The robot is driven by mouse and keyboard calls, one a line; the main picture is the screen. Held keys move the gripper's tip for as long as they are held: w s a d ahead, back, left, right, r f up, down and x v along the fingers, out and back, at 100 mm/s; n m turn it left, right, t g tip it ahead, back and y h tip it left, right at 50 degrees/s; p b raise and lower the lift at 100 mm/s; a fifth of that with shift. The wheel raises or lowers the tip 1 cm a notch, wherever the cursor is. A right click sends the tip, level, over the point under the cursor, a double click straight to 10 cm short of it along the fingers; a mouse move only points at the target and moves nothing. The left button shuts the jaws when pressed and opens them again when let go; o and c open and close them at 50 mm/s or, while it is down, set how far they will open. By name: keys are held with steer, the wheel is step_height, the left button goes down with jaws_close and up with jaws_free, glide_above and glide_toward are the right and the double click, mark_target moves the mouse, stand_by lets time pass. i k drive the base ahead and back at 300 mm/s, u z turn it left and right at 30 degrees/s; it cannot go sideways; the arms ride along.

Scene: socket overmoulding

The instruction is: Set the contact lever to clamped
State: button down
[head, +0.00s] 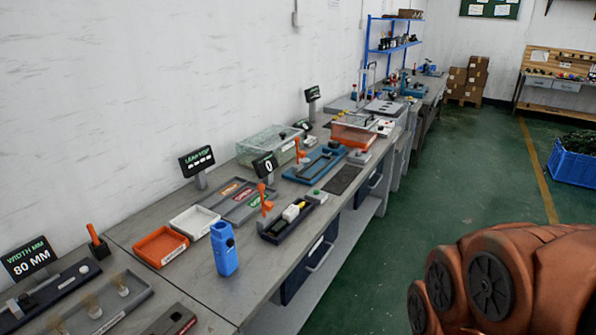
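Several orange-handled levers stand on the bench, and I cannot tell by label which is the contact lever. One orange lever (265,196) stands upright at a dark fixture (277,236) that holds a white block (292,213), near a display reading 0 (265,165). A second orange lever (298,149) stands behind a blue fixture (300,178). The levers' labels are too small to read. My gripper is out of view; only my orange arm shows at lower right.
The long grey bench (205,287) runs along the wall. An orange tray (160,246), a white tray (194,221) and a blue upright device (224,250) stand near its front. Clear covers (268,145) stand farther back. The green floor (425,185) right of the bench is open.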

mark_target(267, 206)
steer(key=z, duration=0.05)
steer(key=i, duration=0.75)
steer(key=u, duration=0.65)
steer(key=i, duration=0.65)
steer(key=u, duration=0.55)
